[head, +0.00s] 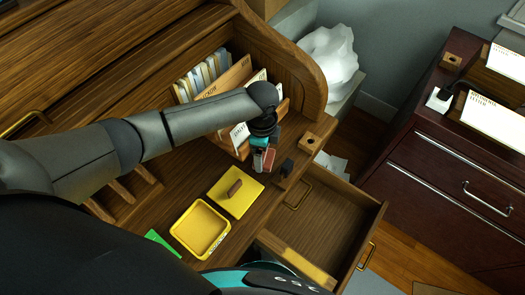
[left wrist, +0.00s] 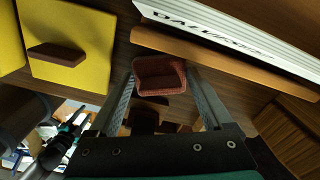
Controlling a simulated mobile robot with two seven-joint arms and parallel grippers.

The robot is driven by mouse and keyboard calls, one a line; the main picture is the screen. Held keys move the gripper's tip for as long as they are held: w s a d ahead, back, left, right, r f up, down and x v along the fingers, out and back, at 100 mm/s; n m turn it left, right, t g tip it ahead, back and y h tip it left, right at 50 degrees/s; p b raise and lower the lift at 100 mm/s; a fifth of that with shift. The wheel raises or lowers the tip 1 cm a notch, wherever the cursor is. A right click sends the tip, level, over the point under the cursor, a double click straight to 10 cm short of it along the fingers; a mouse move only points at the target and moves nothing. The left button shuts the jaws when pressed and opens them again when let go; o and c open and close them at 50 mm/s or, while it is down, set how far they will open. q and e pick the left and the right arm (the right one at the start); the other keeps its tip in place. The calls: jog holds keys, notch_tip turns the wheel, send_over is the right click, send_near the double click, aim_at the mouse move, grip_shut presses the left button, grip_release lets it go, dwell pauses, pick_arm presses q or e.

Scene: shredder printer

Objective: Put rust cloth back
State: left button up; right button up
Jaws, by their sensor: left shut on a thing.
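The rust cloth (left wrist: 160,76) is a small reddish-brown piece between my left gripper's fingertips in the left wrist view. My left gripper (head: 264,160) is shut on it and holds it near the front of the wooden desk (head: 160,215). The cloth also shows as a reddish patch at the fingers in the head view (head: 269,158). A yellow open box (head: 202,228) and a flat yellow lid (head: 243,201) with a brown handle stand on the desk, to the lower left of the gripper. My right gripper is not visible.
A wooden file holder (head: 278,118) with papers stands behind the gripper, partly hidden by my arm. An open desk drawer (head: 335,214) juts out at the right. A small wooden block with a hole (head: 310,142) sits near the desk's right end. A dark red cabinet (head: 445,170) stands farther right.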

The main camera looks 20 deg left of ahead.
pick_arm(q)
jog(key=o, duration=1)
notch_tip(320, 180, up, 12)
jog(key=p, duration=0.3)
jog(key=shift+r+p, duration=0.15)
jog(key=shift+p, duration=0.15)
